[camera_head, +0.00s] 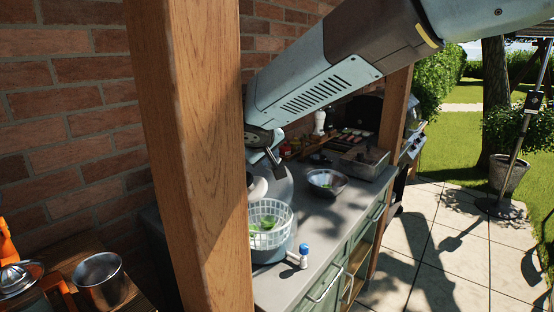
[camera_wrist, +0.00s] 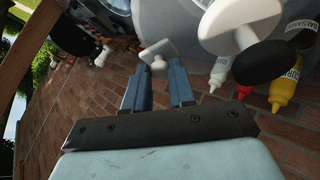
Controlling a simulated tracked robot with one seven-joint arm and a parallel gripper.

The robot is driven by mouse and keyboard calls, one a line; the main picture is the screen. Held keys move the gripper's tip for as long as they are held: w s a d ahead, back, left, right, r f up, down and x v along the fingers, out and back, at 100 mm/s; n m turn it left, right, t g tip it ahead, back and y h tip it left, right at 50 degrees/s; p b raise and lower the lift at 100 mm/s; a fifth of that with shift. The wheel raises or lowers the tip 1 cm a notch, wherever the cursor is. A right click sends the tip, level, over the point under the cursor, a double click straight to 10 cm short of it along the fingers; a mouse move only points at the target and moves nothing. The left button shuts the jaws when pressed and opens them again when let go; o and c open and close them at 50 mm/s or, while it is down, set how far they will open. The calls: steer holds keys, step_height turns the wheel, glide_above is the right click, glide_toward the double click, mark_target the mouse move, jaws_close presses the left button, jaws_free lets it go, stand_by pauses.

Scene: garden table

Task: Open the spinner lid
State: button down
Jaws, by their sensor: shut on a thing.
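The salad spinner (camera_head: 268,225) stands on the grey counter, just right of the wooden post. Its white basket shows from above with green leaves inside. The pale grey spinner lid (camera_head: 282,186) is behind and above the basket, partly hidden by the post. My gripper (camera_head: 272,157) is just above the lid. In the wrist view my gripper (camera_wrist: 160,66) is closed on a small white piece of the lid. The lid's grey surface (camera_wrist: 185,28) and a white part with a dark disc fill the top of that view. Exact contact is small and unclear.
The wooden post (camera_head: 190,150) blocks part of the counter. A small blue-capped shaker (camera_head: 303,256) stands near the front edge. A metal bowl (camera_head: 327,182) stands farther right. Sauce bottles (camera_wrist: 285,82) stand by the brick wall. A metal pot (camera_head: 100,280) is at lower left.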

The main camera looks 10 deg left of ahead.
steer(key=shift+s+a, duration=0.2)
stand_by(0.3)
